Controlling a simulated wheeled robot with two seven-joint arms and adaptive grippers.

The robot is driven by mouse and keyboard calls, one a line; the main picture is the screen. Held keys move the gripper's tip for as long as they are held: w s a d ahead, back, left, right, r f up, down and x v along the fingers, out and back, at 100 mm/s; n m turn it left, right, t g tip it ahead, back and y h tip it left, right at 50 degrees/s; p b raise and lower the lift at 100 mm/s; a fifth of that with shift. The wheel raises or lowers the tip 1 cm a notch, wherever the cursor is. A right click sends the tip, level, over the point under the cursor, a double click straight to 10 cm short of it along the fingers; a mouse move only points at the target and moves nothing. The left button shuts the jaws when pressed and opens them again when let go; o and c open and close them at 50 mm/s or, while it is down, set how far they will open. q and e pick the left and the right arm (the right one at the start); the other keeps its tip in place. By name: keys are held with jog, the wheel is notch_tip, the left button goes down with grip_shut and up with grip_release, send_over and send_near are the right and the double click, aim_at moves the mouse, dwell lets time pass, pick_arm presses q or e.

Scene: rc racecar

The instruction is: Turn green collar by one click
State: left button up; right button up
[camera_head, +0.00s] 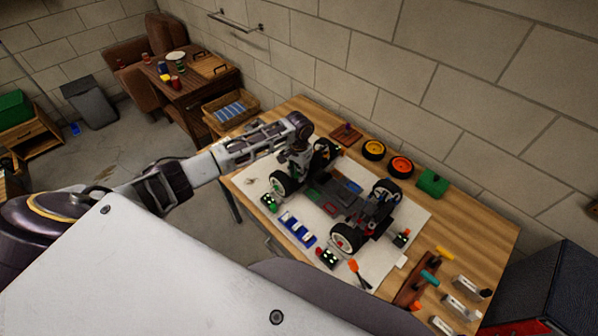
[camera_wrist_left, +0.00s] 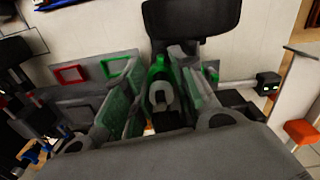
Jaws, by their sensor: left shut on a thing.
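The RC car (camera_head: 345,205) stands on a white mat on the wooden workbench, its wheels on. My left gripper (camera_head: 296,158) reaches down at the car's far left end, near a wheel. In the left wrist view, a green collar (camera_wrist_left: 158,66) on a grey shock-like part sits between the fingers of my left gripper (camera_wrist_left: 160,85). The fingers are closed around it, and the contact faces are partly hidden. A black tyre (camera_wrist_left: 190,22) is just beyond it. In the head view my gripper hides the collar. My right gripper is not in view.
A blue tray (camera_head: 298,229) and small dark blocks lie on the white mat (camera_head: 400,217) around the car. Yellow (camera_head: 374,150) and orange (camera_head: 400,167) wheels and a green box (camera_head: 432,182) line the back. Tools (camera_head: 430,276) occupy the right side. A brick wall is behind.

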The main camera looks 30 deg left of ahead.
pick_arm(q)
jog(key=shift+w+a+m, duration=0.1)
jog(key=shift+m, duration=1.6)
jog(key=o, duration=1)
jog(key=shift+r, duration=0.1)
jog(key=shift+r, duration=5.95)
